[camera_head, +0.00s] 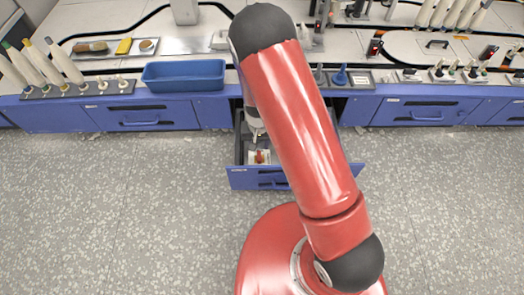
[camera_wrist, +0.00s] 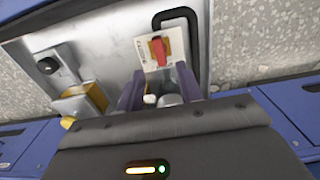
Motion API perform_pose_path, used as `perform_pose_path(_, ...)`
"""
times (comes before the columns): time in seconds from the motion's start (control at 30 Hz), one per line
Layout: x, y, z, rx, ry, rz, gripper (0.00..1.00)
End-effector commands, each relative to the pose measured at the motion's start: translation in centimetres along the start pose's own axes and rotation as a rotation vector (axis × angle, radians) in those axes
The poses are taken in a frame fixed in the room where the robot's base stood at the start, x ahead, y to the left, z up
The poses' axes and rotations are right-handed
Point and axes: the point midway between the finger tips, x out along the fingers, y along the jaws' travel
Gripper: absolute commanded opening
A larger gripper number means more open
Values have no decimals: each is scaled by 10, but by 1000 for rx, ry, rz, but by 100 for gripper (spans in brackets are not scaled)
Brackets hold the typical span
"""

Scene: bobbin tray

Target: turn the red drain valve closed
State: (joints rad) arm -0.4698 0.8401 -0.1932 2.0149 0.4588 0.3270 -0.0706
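The red drain valve handle (camera_wrist: 158,49) sits on a cream plate (camera_wrist: 147,53) inside an open drawer, beside a bent black pipe or handle (camera_wrist: 193,45). In the head view the small red handle (camera_head: 260,157) shows near the drawer's front. My gripper (camera_wrist: 160,88) has its two purple fingers spread apart, just short of the handle in the wrist view. Small white and grey parts show between the fingers, and I cannot tell what they are. In the head view my arm hides most of the gripper, and its tip (camera_head: 256,132) reaches down into the drawer.
The blue drawer (camera_head: 255,181) is pulled out from under the bench. Its floor also holds a black knob (camera_wrist: 48,65) and a yellow-and-grey block (camera_wrist: 88,98), left of the gripper in the wrist view. A blue bin (camera_head: 184,76) and bobbins stand on the bench. Floor is clear.

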Motion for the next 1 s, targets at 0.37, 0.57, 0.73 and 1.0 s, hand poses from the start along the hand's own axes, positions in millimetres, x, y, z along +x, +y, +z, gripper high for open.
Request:
perform_pose_path(0.37, 58, 1, 1, 2, -2, 1, 36)
perform_pose_path(0.57, 70, 0, 0, 0, -1, -1, 36)
perform_pose_path(0.73, 70, 0, 0, 0, -1, -1, 36)
perform_pose_path(1.0, 70, 0, 0, 1, -1, -1, 10)
